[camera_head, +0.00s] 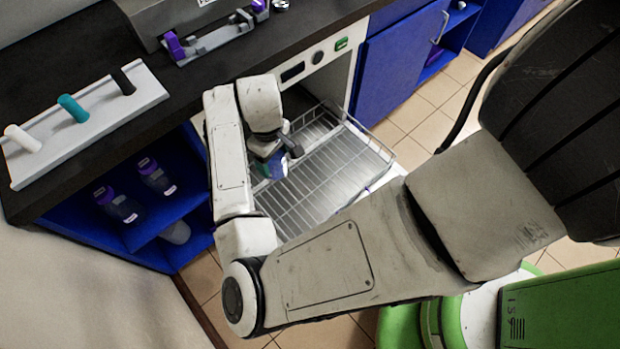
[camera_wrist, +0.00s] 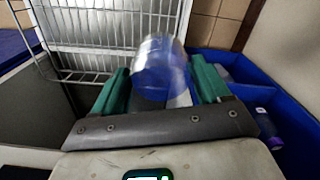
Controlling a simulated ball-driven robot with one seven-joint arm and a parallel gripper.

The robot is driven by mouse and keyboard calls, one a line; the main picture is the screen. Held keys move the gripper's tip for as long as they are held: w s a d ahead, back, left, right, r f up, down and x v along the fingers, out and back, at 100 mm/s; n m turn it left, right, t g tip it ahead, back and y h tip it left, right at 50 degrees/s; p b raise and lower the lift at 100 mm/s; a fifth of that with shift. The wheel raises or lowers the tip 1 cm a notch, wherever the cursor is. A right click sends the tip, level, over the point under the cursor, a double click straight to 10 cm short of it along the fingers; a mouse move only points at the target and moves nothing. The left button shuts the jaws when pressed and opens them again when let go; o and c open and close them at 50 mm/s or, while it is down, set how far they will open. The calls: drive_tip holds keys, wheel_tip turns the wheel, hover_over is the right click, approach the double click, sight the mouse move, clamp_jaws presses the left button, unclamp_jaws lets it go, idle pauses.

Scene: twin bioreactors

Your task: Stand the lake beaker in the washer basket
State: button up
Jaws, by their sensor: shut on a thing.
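The lake beaker (camera_wrist: 160,68) is clear with a blue tint and sits between the two green fingers of my gripper (camera_wrist: 158,85) in the wrist view, shut on it. In the head view, the beaker (camera_head: 279,167) is a small bluish shape beside my gripper (camera_head: 268,160), partly hidden by it. The washer basket (camera_head: 345,172) is a wire basket pulled out of the washer, and the beaker is over its left part. I cannot tell whether the beaker touches the basket. The wire grid (camera_wrist: 100,28) also shows behind the beaker in the wrist view.
The washer front (camera_head: 318,62) stands above the basket. A dark counter (camera_head: 60,62) at left bears a white rack (camera_head: 100,115) with white, teal and black pieces. Blue shelves (camera_head: 165,215) below hold purple-marked bottles (camera_head: 118,205). The basket's right part looks empty.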

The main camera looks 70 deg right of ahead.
drive_tip(key=s+d+f+m+b, duration=0.1)
drive_tip(key=s+d+f+b, duration=0.45)
drive_tip(key=s, duration=0.25)
drive_tip(key=s+d+f+m+b, duration=0.1)
drive_tip(key=s+d+f+b, duration=0.45)
drive_tip(key=s, duration=0.35)
drive_tip(key=s+d+f+m+b, duration=0.1)
drive_tip(key=s+d+f+b, duration=0.3)
drive_tip(key=s+f, duration=0.3)
drive_tip(key=b, duration=0.7)
hover_over(327, 185)
drive_tip(key=shift+d+f, duration=0.1)
drive_tip(key=shift+f, duration=5.5)
drive_tip(key=shift+f, duration=0.1)
drive_tip(key=o, duration=1.1)
